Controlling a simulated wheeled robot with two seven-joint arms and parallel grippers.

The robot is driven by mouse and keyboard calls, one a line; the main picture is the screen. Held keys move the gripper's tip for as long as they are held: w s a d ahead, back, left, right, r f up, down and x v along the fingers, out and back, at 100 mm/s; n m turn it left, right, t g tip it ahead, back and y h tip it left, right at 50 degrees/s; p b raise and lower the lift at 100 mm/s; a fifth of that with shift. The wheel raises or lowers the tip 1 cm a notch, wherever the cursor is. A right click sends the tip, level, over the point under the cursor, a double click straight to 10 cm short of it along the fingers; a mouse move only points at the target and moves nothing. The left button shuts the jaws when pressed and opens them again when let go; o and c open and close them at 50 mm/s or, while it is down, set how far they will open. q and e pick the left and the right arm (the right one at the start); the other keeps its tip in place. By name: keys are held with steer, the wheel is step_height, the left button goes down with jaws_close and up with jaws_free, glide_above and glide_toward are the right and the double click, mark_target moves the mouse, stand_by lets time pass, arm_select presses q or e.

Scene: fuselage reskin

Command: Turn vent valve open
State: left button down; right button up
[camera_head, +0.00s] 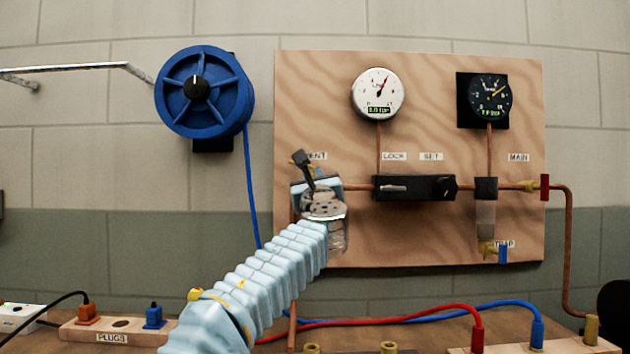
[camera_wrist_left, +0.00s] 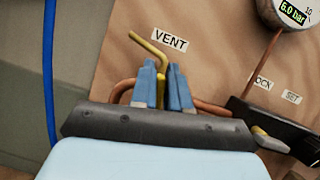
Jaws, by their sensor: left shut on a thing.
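The vent valve is under the VENT label (camera_wrist_left: 169,39) on the wooden panel (camera_head: 430,230), at the panel's left side. In the head view my left gripper (camera_head: 312,178) covers the valve. My right gripper is not in view.
A black lock block (camera_head: 414,187) sits to the right of the vent valve. Two gauges (camera_head: 378,95) are above it. A red-handled main valve (camera_head: 545,187) is at the right edge. A blue hose reel (camera_head: 204,92) hangs left. Cables and plug boards (camera_head: 118,328) lie on the bench below.

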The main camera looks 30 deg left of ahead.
arm_select(q)
steer(key=n, duration=0.1)
steer(key=n+g+y, duration=0.1)
steer(key=n, duration=0.1)
steer(key=n+g, duration=0.1)
steer(key=n, duration=0.1)
steer(key=shift+s+a+f+y, duration=0.1)
steer(key=shift+s+a+y, duration=0.05)
steer(key=shift+a+y, duration=0.15)
steer(key=shift+s+a+f+n+g+p, duration=0.1)
steer(key=shift+a+f+n+g+p, duration=0.2)
steer(key=shift+n+g, duration=1.35)
steer(key=shift+s+a+f+n+g+p, duration=0.15)
steer(key=shift+f+n+p, duration=0.25)
steer(key=shift+n, duration=2.55)
steer(key=shift+s+a+f+n+g+p, duration=0.1)
steer(key=shift+f+n+g+p, duration=0.25)
steer(key=shift+n+g, duration=1.3)
steer(key=shift+f+n+t, duration=0.1)
steer(key=shift+n+t, duration=0.45)
steer(key=shift+n, duration=0.3)
steer(key=c, duration=1.2)
jaws_free()
